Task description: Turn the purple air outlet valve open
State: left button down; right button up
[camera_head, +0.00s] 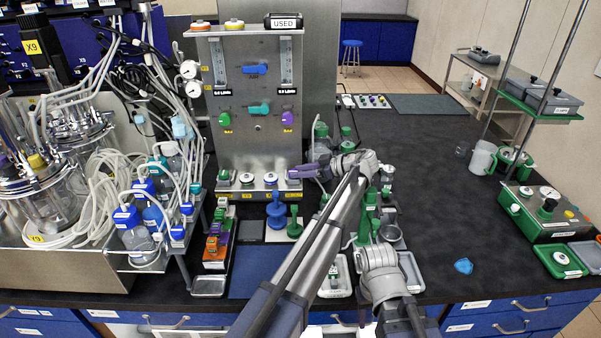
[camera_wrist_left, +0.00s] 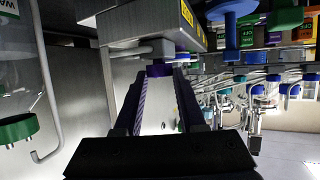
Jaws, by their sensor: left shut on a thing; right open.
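The purple air outlet valve (camera_wrist_left: 158,70) sits on a grey pipe at the side of the metal box in the left wrist view. My left gripper (camera_wrist_left: 162,82) is shut on it, with the fingers on either side of its purple part. In the head view my left gripper (camera_head: 304,171) reaches leftward to the right end of the lower metal box (camera_head: 262,188). The fingers hide much of the valve. My right gripper (camera_head: 412,318) is at the bottom edge of the head view, well away from the valve, and its fingers hardly show.
A metal panel (camera_head: 232,150) with coloured valves, one of them a purple knob (camera_head: 288,118), stands behind the box. Blue (camera_head: 277,212) and green (camera_head: 294,224) stoppers stand in front. Bottles and hoses crowd the left.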

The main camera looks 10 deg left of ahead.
pick_arm(q)
jog(key=shift+f, duration=0.1)
dwell(0.4)
jog(key=c, duration=0.5)
grip_release()
jog(key=p+v, duration=0.3)
jog(key=v, duration=0.4)
jog(key=shift+d, duration=0.4)
